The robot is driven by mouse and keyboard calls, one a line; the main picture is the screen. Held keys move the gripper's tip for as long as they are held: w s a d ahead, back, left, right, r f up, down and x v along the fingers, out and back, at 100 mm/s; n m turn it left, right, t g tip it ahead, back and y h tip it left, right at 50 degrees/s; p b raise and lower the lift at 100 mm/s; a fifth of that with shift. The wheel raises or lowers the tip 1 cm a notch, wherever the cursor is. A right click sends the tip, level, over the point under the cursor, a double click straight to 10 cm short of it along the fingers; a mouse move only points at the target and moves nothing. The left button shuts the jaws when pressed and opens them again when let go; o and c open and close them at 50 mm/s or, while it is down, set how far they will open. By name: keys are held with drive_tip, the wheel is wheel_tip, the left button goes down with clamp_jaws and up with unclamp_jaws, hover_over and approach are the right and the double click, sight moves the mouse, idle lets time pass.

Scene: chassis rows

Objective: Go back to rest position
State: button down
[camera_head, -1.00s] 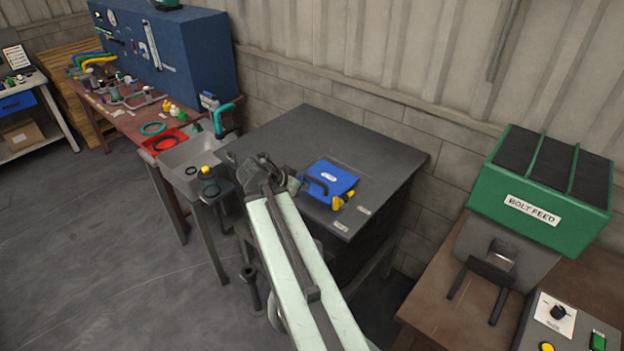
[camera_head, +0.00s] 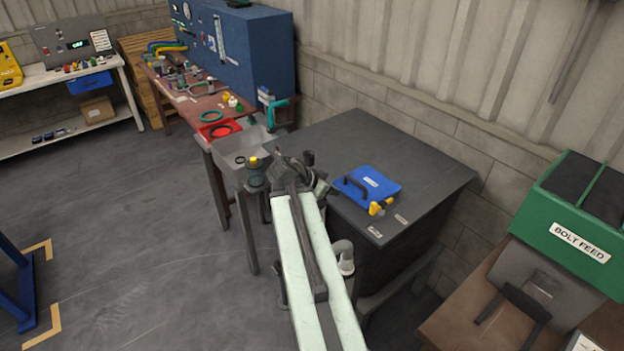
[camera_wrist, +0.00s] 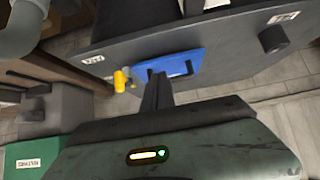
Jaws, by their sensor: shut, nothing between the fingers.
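My arm reaches out from the bottom of the head view, and my gripper (camera_head: 298,165) is at its far end, over the left front edge of a dark grey table. In the wrist view my gripper's dark fingers (camera_wrist: 157,92) are together with nothing between them. They show in front of a blue case (camera_wrist: 185,62) with a dark handle. In the head view the blue case (camera_head: 368,186) lies on the table (camera_head: 375,140), to the right of my gripper and apart from it.
A yellow item (camera_head: 380,207) lies beside the case. A grey sink (camera_head: 240,146) and red tray (camera_head: 219,130) are left of the table. The green bolt feed (camera_head: 580,240) stands right. A blue frame (camera_head: 20,285) stands far left. Open floor (camera_head: 130,220) lies between.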

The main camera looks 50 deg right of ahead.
drive_tip(key=shift+d, duration=0.1)
drive_tip(key=w+a+f+n+t+y, duration=0.1)
drive_tip(key=w+a+n+t, duration=0.15)
drive_tip(key=w+a, duration=0.65)
drive_tip(key=w+a+f+n+t+y, duration=0.1)
drive_tip(key=w+a+f+n, duration=0.15)
drive_tip(key=w+a, duration=0.75)
drive_tip(key=s+a+f+n+y, duration=0.1)
drive_tip(key=s+a+n+y, duration=0.1)
drive_tip(key=a+n, duration=0.3)
drive_tip(key=s+a+f+n+g+y, duration=0.1)
drive_tip(key=a+n, duration=0.4)
drive_tip(key=a, duration=0.9)
drive_tip(key=s+a+f+n+g+y, duration=0.1)
drive_tip(key=s+a+n+y, duration=0.3)
drive_tip(key=a, duration=0.6)
drive_tip(key=shift+f+n, duration=0.6)
